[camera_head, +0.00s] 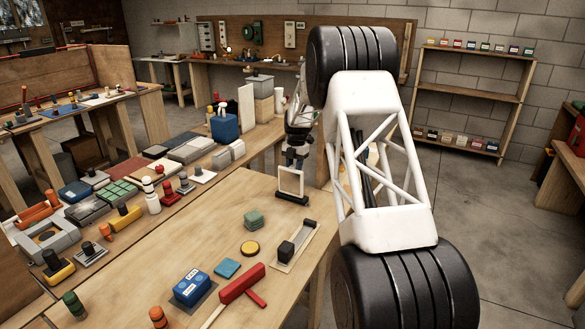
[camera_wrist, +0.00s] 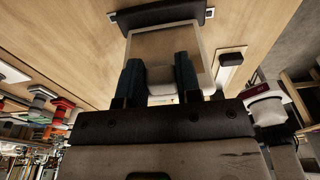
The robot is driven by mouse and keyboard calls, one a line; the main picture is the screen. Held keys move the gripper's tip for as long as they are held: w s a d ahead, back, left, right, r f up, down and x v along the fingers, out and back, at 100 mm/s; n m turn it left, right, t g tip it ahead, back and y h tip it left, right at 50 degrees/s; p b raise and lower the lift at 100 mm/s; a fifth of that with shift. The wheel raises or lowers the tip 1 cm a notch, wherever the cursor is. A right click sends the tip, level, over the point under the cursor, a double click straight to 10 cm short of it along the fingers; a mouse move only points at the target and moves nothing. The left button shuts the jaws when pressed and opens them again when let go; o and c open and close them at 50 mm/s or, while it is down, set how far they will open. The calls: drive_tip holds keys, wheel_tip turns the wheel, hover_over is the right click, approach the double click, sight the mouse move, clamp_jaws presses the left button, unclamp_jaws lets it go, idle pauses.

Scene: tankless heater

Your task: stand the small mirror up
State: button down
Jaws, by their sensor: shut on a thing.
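The small mirror (camera_head: 291,183) has a pale frame and a dark base bar (camera_head: 292,199). In the head view it looks close to upright at the table's far right edge, base down. I cannot tell whether the base rests flat on the wood. My gripper (camera_head: 294,163) is above the mirror, at its top edge. In the wrist view the mirror's panel (camera_wrist: 165,45) lies beyond my two dark fingers, its base bar farthest away. My gripper (camera_wrist: 158,64) is shut on the mirror's top edge; the exact contact is partly hidden by the fingers.
On the wooden table (camera_head: 180,255) are a small tray with a dark block (camera_head: 286,250), a green block stack (camera_head: 253,220), a yellow disc (camera_head: 250,248), a red tool (camera_head: 241,285) and a blue box (camera_head: 192,287). A crowded bench (camera_head: 110,200) runs along the left. Table around the mirror's left is clear.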

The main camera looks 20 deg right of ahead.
drive_tip(key=shift+w+d, duration=0.15)
drive_tip(key=shift+d, duration=0.05)
idle(0.3)
drive_tip(key=c, duration=0.8)
unclamp_jaws()
drive_tip(key=shift+f, duration=0.1)
wheel_tip(320, 180, up, 8)
drive_tip(key=shift+w+d, duration=0.4)
drive_tip(key=shift+f, duration=0.1)
